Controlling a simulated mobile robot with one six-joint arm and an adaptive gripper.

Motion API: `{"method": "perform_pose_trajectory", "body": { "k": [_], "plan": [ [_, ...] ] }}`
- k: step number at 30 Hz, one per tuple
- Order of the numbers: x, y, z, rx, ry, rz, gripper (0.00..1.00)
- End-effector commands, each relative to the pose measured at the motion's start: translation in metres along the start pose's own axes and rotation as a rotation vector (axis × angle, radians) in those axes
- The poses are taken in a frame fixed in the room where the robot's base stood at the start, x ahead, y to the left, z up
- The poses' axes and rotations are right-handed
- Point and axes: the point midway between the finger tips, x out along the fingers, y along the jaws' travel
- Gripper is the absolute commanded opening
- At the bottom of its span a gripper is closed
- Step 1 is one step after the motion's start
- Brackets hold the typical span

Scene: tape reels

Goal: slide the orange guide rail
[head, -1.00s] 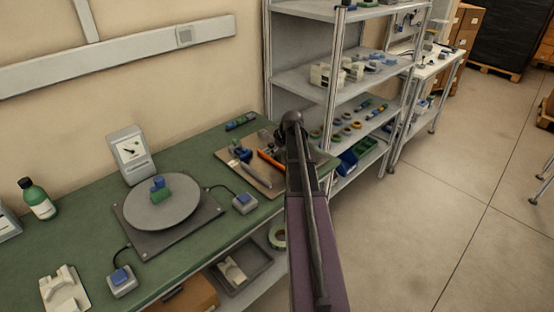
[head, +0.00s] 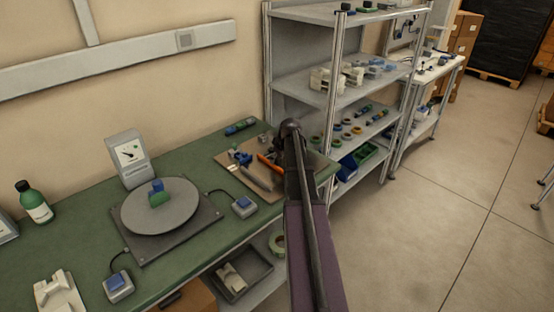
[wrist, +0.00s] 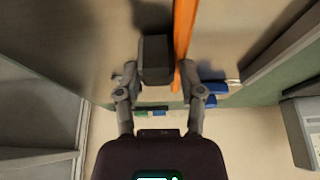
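The orange guide rail (head: 269,163) lies on a brown board (head: 262,190) at the far right end of the green workbench. In the wrist view the rail (wrist: 184,38) runs up the picture, right of a dark grey block (wrist: 155,58). My gripper (wrist: 158,88) is open, with its two fingers apart on either side of the block's lower end. The rail's near end is close beside the right finger; I cannot tell whether they touch. In the head view my arm hides part of the gripper and of the board.
A turntable (head: 135,229) with a blue and green part on it stands left of the board. Blue button boxes (head: 243,207) are beside it, and a dial gauge (head: 128,156) behind. A metal shelf unit (head: 336,110) stands close on the right.

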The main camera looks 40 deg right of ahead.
Motion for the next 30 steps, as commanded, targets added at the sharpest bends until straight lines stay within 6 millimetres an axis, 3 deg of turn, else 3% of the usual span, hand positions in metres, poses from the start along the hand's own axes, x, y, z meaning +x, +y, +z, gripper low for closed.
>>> {"method": "perform_pose_trajectory", "body": {
  "k": [9, 17, 26, 27, 30],
  "plan": [
    [0.001, 0.001, 0.001, -0.004, -0.005, 0.001, 0.0],
    [0.002, 0.03, 0.001, -0.002, -0.007, 0.002, 0.0],
    [0.001, 0.032, 0.002, -0.003, -0.007, 0.005, 0.0],
    [0.001, 0.033, 0.002, -0.003, -0.007, 0.005, 0.54],
    [0.001, 0.032, 0.002, -0.003, -0.006, 0.004, 0.77]
  ]
}}
